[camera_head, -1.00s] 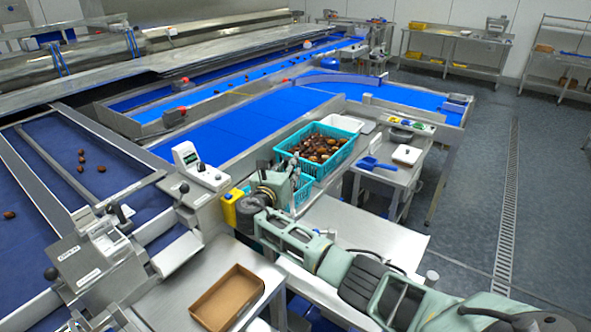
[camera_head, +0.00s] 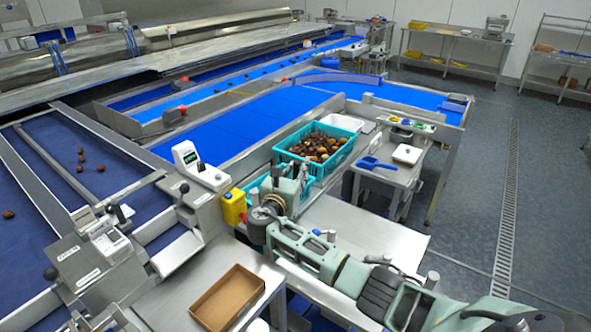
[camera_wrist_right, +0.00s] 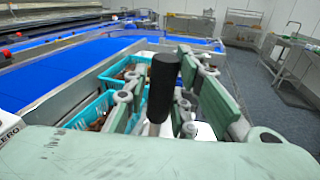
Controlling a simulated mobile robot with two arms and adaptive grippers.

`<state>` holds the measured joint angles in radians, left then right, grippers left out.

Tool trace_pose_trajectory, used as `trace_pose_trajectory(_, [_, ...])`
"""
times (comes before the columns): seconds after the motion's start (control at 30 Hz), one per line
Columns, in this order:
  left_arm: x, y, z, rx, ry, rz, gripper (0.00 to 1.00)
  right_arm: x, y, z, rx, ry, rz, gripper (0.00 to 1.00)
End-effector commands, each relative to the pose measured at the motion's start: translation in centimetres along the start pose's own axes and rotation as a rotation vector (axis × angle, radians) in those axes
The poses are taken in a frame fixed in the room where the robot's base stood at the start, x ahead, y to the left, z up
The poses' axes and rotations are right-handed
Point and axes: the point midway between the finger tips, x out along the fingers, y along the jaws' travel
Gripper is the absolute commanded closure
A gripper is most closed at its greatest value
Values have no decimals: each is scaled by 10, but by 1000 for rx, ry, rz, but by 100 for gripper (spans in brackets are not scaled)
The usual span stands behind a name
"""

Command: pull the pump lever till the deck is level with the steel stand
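A black handle (camera_wrist_right: 163,80) on a grey shaft, which looks like the pump lever, stands upright between the fingers of my right gripper (camera_wrist_right: 158,95) in the right wrist view. The pale green fingers stand apart on both sides, with visible gaps. The shaft's lower end is hidden by my gripper body. In the head view my right gripper (camera_head: 285,188) is beside the teal crates, and a dark upright (camera_head: 304,170) shows at its fingers. The deck beneath is mostly hidden. I cannot tell surely which surface is the steel stand.
A steel table (camera_head: 380,178) with a blue scoop (camera_head: 376,163) stands right of the crates. A cardboard tray (camera_head: 229,298) lies in front. The floor at right is clear.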

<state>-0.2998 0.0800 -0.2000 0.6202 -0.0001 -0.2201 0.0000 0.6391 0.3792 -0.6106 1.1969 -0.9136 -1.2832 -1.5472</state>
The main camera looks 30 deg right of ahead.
Motion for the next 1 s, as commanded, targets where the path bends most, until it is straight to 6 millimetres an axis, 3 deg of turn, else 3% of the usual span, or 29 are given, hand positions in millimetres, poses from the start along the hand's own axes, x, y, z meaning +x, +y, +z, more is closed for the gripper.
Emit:
trace_pose_trajectory(0.17, [0,0,0,0,0,0,60,0,0,0,0,0,1,58])
trace_pose_trajectory(0.57, [0,-1,2,0,-2,-1,60,-6,1,1,1,-2,2,58])
trace_pose_trajectory(1.0, [0,0,0,0,-1,0,60,-91,1,-1,2,2,4,58])
